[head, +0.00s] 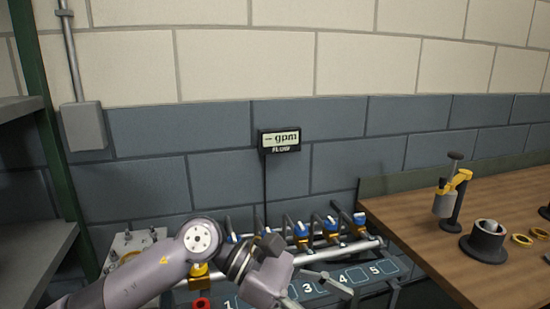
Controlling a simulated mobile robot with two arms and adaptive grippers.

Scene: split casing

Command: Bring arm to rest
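My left arm (150,277) reaches in from the bottom left, and its gripper (318,297) is at the bottom centre. Its fingers are spread apart, with nothing seen between them. The gripper is in front of a panel (362,274) with numbered positions and covers part of it; 1, 3, 4 and 5 can be read. Behind the arm runs a silver pipe (340,250) with several blue-topped fittings (331,225). My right arm and gripper do not show.
A flow display (279,141) reading "– gpm" stands on a thin post behind the pipe. On the right, a wooden bench (415,220) carries a stand with a yellow clamp (457,186), a dark round housing (484,243) and brass rings (522,240). Shelving (35,255) stands at left.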

